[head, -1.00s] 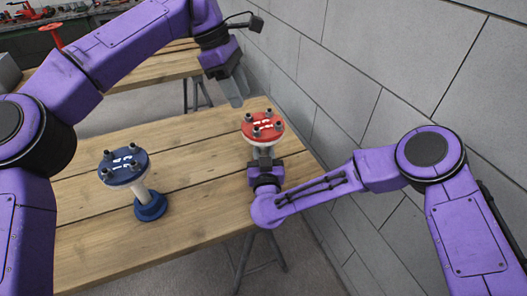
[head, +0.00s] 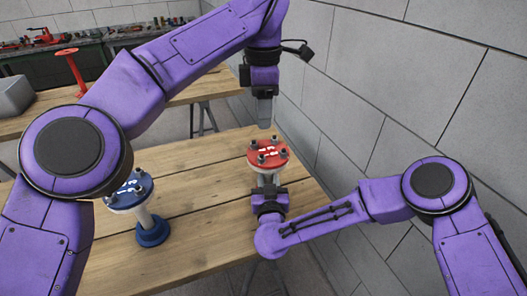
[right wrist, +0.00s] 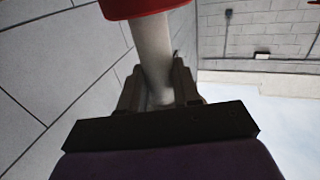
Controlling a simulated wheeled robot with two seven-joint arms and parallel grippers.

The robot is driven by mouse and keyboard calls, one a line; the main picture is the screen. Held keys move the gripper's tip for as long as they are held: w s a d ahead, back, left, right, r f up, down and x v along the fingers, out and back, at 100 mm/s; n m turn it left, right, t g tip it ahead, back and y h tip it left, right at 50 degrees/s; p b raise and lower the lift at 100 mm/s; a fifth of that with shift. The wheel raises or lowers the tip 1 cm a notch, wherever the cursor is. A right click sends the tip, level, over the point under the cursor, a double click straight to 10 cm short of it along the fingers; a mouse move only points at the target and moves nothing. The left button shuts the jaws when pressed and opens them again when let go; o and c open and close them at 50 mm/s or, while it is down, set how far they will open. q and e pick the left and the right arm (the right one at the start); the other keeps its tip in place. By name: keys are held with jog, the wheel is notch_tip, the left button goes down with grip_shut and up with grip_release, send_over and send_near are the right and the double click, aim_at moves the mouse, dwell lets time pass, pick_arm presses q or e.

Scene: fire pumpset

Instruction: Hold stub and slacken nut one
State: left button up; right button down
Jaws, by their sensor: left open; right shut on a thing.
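The red-topped stub (head: 267,155) stands upright near the right end of the wooden table, with several dark nuts on its red flange. My right gripper (head: 268,188) is shut on its pale pipe below the flange. In the right wrist view the pipe (right wrist: 152,50) runs between the fingers (right wrist: 158,95), under the red flange (right wrist: 140,5). My left gripper (head: 264,112) is open, pointing down above the far side of the red flange, apart from it. Which nut is number one I cannot tell.
A blue-topped stub (head: 130,190) stands at the left of the table (head: 200,210), partly behind my left arm. A grey block wall (head: 390,90) is close on the right. A second bench (head: 150,100) with a red stand (head: 72,72) is behind.

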aim_at(263, 157)
pick_arm(q)
notch_tip(263, 157, down, 11)
jog(key=shift+f, duration=0.2)
grip_shut()
